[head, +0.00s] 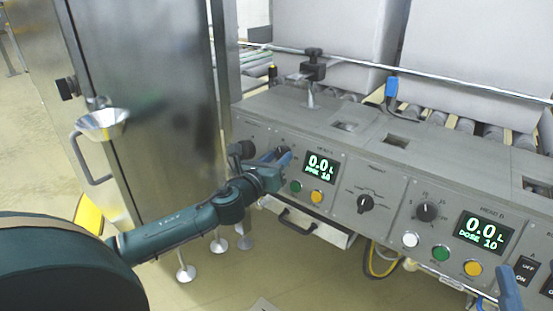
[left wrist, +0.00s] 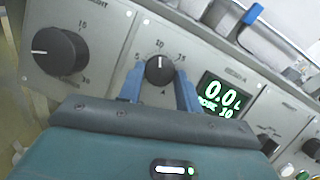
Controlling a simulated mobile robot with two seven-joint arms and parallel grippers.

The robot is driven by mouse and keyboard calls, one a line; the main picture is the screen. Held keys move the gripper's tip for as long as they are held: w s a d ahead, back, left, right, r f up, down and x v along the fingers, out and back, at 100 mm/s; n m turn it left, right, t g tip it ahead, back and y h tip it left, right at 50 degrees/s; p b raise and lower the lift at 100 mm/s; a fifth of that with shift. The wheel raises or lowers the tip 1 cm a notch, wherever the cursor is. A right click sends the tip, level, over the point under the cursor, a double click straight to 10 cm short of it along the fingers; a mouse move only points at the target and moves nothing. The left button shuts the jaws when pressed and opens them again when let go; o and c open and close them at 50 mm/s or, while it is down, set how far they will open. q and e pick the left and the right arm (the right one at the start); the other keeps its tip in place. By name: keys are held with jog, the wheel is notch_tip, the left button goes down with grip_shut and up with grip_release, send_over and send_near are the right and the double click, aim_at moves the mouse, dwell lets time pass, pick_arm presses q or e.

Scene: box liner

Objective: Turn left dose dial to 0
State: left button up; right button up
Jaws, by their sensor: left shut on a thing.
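The left dose dial (left wrist: 160,72) is a black knob with a white pointer line, seen in the left wrist view. The line points up at the mark 10, between marks 5 and 15. My left gripper (left wrist: 158,88) is shut on this dial, one blue finger on each side of it. In the head view my left gripper (head: 277,157) is at the left part of the panel and hides the dial. The left display (head: 320,167) reads 0.0 L and DOSE 10. Blue parts of my right gripper (head: 509,290) show at the lower right edge, cut off by the frame.
Another black dial (left wrist: 58,54) sits just left of the dose dial. Green and orange buttons (head: 316,197) lie below the left display. A middle selector knob (head: 365,203), a right dial (head: 427,211) and a right display (head: 482,233) follow along the panel (head: 340,225).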

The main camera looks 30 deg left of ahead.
pick_arm(q)
jog(key=shift+r+n+p, duration=0.15)
jog(key=shift+n+p, duration=0.25)
jog(key=shift+p, duration=0.2)
pick_arm(e)
jog(key=shift+m, duration=0.4)
